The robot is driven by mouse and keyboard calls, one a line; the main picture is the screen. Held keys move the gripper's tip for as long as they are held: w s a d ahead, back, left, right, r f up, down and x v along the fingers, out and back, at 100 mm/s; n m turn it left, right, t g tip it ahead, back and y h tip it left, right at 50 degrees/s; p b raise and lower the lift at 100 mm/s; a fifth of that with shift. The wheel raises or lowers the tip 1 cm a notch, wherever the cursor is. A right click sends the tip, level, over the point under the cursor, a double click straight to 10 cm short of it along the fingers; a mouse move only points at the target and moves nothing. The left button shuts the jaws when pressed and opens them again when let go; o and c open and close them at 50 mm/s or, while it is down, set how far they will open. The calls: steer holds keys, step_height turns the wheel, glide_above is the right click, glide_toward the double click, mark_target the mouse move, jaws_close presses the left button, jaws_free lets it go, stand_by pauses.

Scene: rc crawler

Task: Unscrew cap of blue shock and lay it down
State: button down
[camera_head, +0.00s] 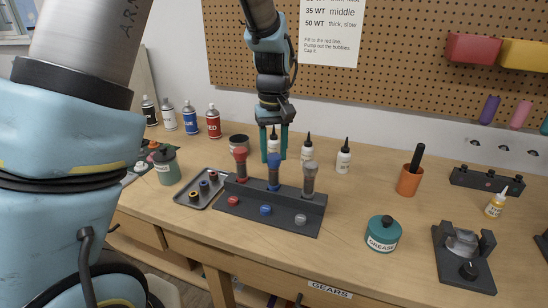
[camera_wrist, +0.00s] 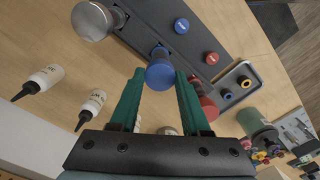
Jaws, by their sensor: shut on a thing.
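The blue shock (camera_head: 274,184) stands upright in a dark stand (camera_head: 292,232), between a red shock (camera_head: 240,166) and a grey shock (camera_head: 309,180). Its blue cap (camera_wrist: 161,74) is at the top, between my fingertips in the wrist view. My gripper (camera_head: 275,157) points down over the blue shock and is shut on its cap. The gripper also shows in the wrist view (camera_wrist: 160,80). I cannot tell whether the cap is loose. The cap appears still on top of the shock body.
Red, blue and grey round pieces lie along the stand's front. A small grey tray (camera_head: 214,177) with several rings lies left of the stand. White dropper bottles (camera_head: 343,158) stand behind. A grease jar (camera_head: 383,234) stands right, with bare table (camera_head: 345,210) between.

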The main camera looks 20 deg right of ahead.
mark_target(274, 156)
steer(key=shift+r+n+p, duration=0.15)
steer(key=shift+n+p, duration=0.45)
steer(key=shift+n, duration=1)
steer(key=shift+n+p, duration=0.85)
steer(key=shift+n, duration=0.05)
steer(key=n, duration=0.2)
steer(key=shift+n, duration=0.3)
steer(key=shift+c, duration=1.4)
jaws_free()
steer(key=shift+r, duration=2.4)
